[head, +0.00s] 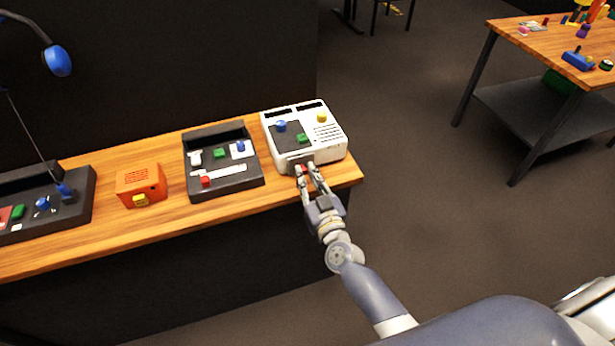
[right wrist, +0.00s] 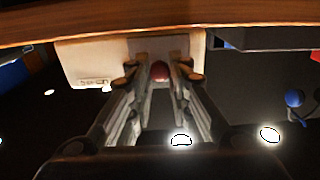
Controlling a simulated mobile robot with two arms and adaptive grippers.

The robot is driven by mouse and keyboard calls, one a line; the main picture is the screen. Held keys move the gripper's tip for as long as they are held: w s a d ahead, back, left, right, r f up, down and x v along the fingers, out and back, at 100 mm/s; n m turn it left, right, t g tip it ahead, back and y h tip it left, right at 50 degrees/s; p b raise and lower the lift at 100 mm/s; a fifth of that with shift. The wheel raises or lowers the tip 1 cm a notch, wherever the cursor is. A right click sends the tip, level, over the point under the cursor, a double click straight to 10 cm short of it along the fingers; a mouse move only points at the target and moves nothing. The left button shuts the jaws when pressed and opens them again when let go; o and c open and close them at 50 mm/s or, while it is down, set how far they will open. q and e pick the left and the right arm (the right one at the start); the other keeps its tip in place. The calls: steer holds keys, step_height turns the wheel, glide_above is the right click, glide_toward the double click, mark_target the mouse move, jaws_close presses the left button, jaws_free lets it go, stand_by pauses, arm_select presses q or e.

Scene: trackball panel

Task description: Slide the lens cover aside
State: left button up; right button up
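The white device (head: 333,152) stands at the right end of the wooden bench. A grey plate (head: 300,158) is on its front face, and it also shows in the right wrist view (right wrist: 143,47). A small red knob (right wrist: 159,72) is at this plate; I cannot tell for sure which part is the lens cover. My right gripper (head: 305,171) is at the device's front, and in the right wrist view its open fingertips (right wrist: 160,80) lie on either side of the red knob. Contact is unclear. My left gripper is out of view.
The device's top has blue, green and yellow controls. A black panel (head: 225,187) with a red slider, an orange box (head: 142,184) and another dark console (head: 75,213) stand to the left on the bench (head: 100,240). The floor to the right is clear up to another table (head: 535,45).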

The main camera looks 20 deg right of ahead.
jaws_close()
steer(key=d, duration=0.7)
steer(key=shift+w+d, duration=0.15)
steer(key=shift+d, duration=0.1)
steer(key=o, duration=0.8)
jaws_free()
steer(key=shift+c, duration=0.2)
steer(key=s, duration=1.2)
steer(key=shift+d, duration=0.15)
